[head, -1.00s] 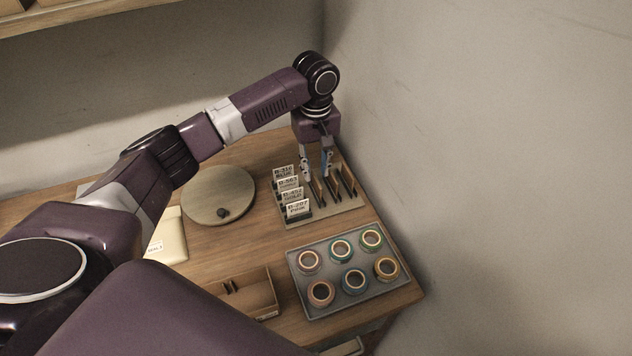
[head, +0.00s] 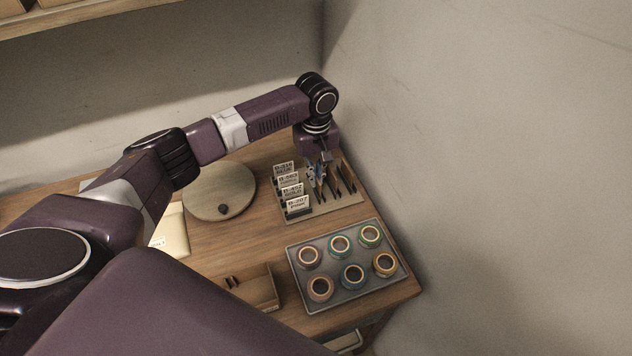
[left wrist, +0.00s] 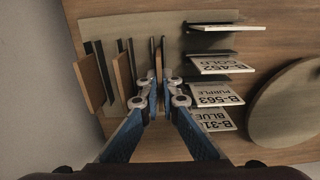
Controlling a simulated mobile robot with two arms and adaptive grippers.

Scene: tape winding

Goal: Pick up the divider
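The divider is a thin upright brown board (left wrist: 158,58) in a slotted holder (head: 342,208). In the left wrist view it stands edge-on between my left gripper's fingertips (left wrist: 160,78). The two blue-and-grey fingers have come close together, one on each side of it, and appear to press on it. In the head view the left gripper (head: 317,174) points down into the row of dividers, and the held board is mostly hidden by the fingers. Other brown dividers (left wrist: 92,80) stand beside it. My right gripper is not in view.
Label cards (head: 290,191) stand in a row just left of the dividers. A round turntable (head: 220,192) lies further left. A grey tray (head: 318,298) with several tape rolls and an open brown box (head: 262,288) are nearer. A wall rises to the right.

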